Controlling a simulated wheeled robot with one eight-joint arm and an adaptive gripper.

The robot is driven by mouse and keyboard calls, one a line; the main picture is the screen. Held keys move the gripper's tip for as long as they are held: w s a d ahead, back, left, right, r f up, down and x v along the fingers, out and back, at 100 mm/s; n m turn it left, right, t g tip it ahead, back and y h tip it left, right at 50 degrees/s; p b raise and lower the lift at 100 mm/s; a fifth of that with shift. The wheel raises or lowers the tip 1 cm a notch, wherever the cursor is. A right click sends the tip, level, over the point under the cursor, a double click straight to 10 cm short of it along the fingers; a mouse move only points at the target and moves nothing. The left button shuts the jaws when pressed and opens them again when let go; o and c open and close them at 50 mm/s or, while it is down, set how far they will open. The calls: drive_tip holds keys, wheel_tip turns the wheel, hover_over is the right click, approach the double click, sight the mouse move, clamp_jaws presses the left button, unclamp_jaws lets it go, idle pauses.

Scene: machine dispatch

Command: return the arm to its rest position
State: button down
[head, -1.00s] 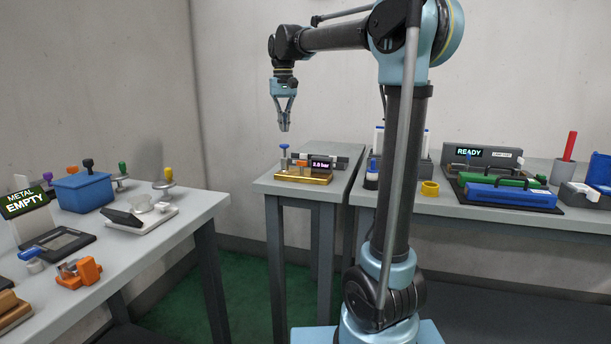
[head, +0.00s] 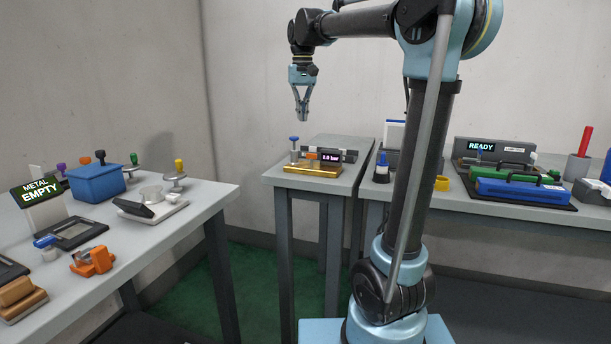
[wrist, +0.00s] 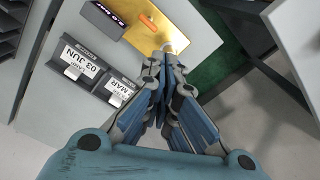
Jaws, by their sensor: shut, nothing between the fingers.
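My gripper (head: 302,119) is shut and empty. In the head view it hangs pointing down in the air above the small middle table (head: 345,183), with my arm bent over from the right. In the wrist view the closed fingers (wrist: 167,62) point toward the gold plate (wrist: 178,28). The fingers are clear of the gold fixture (head: 313,170), which has a blue-topped post and a small lit display (head: 330,157).
The left table (head: 190,207) holds a blue bin (head: 96,183), stamps, an orange tool (head: 92,261) and a "METAL EMPTY" sign (head: 41,190). The right bench holds a "READY" unit (head: 500,149) and a blue case (head: 525,190). Date blocks (wrist: 82,66) lie beside the gold plate.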

drive_tip(key=s+d+f+t, duration=0.1)
drive_tip(key=s+d+f, duration=1.2)
drive_tip(key=s+f, duration=0.15)
drive_tip(key=s+d+f, duration=0.2)
drive_tip(key=s+f, duration=0.5)
drive_tip(key=f, duration=0.3)
drive_tip(key=s+d+f+m+t, duration=0.1)
drive_tip(key=s+d+f, duration=0.2)
drive_tip(key=s+f, duration=0.5)
drive_tip(key=shift+d+f+m, duration=0.25)
drive_tip(key=shift+f+m, duration=0.05)
drive_tip(key=shift+f, duration=0.55)
drive_tip(key=shift+w+f, duration=0.2)
drive_tip(key=shift+w, duration=0.25)
